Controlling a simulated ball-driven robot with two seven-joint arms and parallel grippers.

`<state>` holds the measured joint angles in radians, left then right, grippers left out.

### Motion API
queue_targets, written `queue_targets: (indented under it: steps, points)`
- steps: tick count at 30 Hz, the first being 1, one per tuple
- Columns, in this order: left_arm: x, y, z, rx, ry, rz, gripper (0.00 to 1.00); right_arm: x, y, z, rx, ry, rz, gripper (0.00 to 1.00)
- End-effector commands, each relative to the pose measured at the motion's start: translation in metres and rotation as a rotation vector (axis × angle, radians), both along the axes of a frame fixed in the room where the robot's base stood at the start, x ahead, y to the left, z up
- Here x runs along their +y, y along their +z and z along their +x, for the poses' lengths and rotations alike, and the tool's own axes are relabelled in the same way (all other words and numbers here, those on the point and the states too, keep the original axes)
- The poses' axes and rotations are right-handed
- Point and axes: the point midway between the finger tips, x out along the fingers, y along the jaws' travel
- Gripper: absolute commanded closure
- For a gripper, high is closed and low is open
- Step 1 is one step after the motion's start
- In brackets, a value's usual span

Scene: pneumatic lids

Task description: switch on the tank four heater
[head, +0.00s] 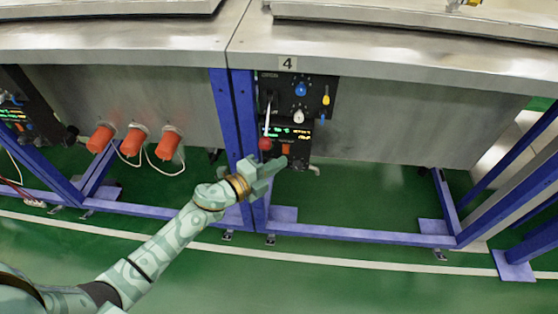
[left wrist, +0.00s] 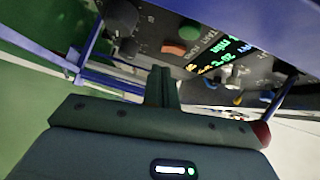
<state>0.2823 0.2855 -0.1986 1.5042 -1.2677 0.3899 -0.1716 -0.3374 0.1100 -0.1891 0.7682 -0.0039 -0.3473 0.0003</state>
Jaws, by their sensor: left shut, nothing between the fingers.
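The tank four control panel (head: 313,97) hangs under the plate marked 4 (head: 288,63). It carries a lit display (head: 301,132) with green and yellow text, and an orange-red rocker switch (head: 286,149) below it. In the left wrist view the switch (left wrist: 174,49) and display (left wrist: 218,54) lie just beyond the fingertips. My left gripper (head: 279,162) is shut and empty, in front of the panel's lower left part, close under the switch. Its closed fingers (left wrist: 162,72) point at the panel. Whether they touch it, I cannot tell. My right gripper is out of view.
A lever with a red ball (head: 265,143) hangs left of the switch, near my gripper. A blue knob (head: 301,89), a pale knob (head: 298,117) and a yellow knob (head: 326,99) sit higher. Blue frame posts (head: 231,125) stand left of the panel. Orange plugs (head: 134,141) are further left.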

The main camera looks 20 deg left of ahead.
Motion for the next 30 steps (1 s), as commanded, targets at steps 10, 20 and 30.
queue_targets:
  steps: [10, 20, 30]
  points:
    - [0.005, -0.003, 0.018, 0.0, -0.001, 0.0, 1.0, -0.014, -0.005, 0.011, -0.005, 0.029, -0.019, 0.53]
    - [0.006, -0.004, 0.022, 0.0, -0.001, 0.0, 1.0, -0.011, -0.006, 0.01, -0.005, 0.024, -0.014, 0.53]
    - [0.007, -0.005, 0.021, 0.0, 0.0, 0.001, 1.0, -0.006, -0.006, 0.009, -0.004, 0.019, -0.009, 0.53]
